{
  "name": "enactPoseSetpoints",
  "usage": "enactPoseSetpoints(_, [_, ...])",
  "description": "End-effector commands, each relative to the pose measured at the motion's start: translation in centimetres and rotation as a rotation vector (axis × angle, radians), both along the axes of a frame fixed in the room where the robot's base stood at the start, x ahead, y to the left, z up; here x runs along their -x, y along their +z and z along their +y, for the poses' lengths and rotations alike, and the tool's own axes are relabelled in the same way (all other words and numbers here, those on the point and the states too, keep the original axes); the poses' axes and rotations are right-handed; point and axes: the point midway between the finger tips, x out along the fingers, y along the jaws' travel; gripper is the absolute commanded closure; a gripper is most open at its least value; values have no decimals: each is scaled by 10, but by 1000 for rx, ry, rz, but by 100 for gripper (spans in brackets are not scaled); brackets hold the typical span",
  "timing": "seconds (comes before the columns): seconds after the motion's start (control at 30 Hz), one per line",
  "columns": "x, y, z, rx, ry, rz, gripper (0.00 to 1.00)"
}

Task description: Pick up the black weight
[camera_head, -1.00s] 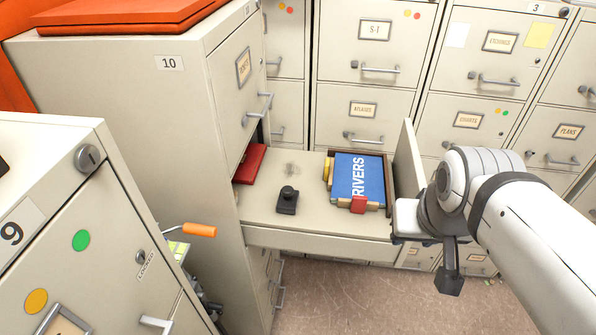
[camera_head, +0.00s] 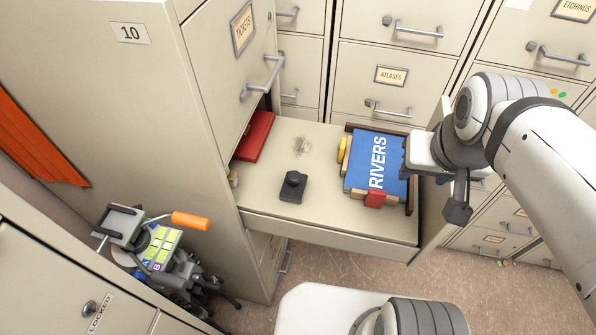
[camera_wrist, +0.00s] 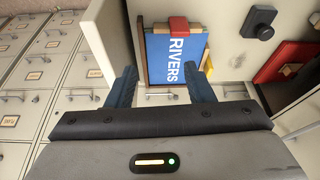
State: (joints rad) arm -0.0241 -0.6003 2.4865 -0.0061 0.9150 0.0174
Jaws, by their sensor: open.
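The black weight (camera_head: 292,186) is a small dark block with a round knob on top. It stands upright on the bare floor of the open drawer (camera_head: 330,230), left of the blue RIVERS book. In the wrist view the black weight (camera_wrist: 258,21) is at the upper right, beyond the fingers. My gripper (camera_wrist: 160,82) is open, its two dark blue fingers apart with nothing held. In the head view the gripper is at the right, by the drawer's right side, and the arm partly hides it.
The blue RIVERS book (camera_head: 377,163) lies in a brown tray with a red block (camera_head: 376,199) at its front. A red box (camera_head: 254,136) is at the drawer's left. Cabinet 10 (camera_head: 130,33) rises at left. A cart with an orange handle (camera_head: 190,221) stands lower left.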

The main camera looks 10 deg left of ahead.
Motion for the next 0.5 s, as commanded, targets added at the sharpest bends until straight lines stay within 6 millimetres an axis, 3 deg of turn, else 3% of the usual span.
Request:
enactPoseSetpoints(0.17, [-29,-30,42,-20,40,81,37])
enactPoseSetpoints(0.37, [-67,-72,125,-9,67,216,21])
enactPoseSetpoints(0.5, [-78,-100,182,22,72,287,21])
